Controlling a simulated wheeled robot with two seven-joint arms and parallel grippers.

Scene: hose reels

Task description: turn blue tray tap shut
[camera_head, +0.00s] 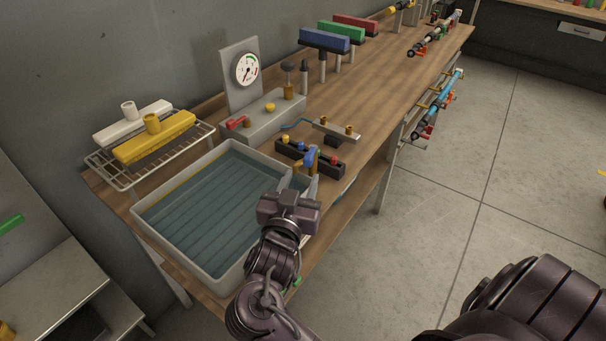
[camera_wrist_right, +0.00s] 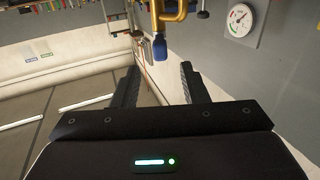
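The blue tray tap (camera_head: 311,157) has a blue handle and brass-coloured pipework. It stands at the right rim of the grey water tray (camera_head: 254,154), by a black block (camera_head: 331,164). My right gripper (camera_head: 300,181) is open just in front of the tap. In the right wrist view, the blue handle (camera_wrist_right: 159,47) lies ahead of the gap between the open fingers (camera_wrist_right: 159,70). The fingers look apart from it, and nothing is held. Whether the tap is turned open or shut is unclear. My left gripper is not in view.
A panel with a gauge (camera_head: 246,70) and a red lever (camera_head: 236,123) stands behind the tray. A wire rack (camera_head: 107,175) holds white and yellow pieces. A small metal bar (camera_head: 337,130) with brass knobs is close behind the tap. The floor at right is clear.

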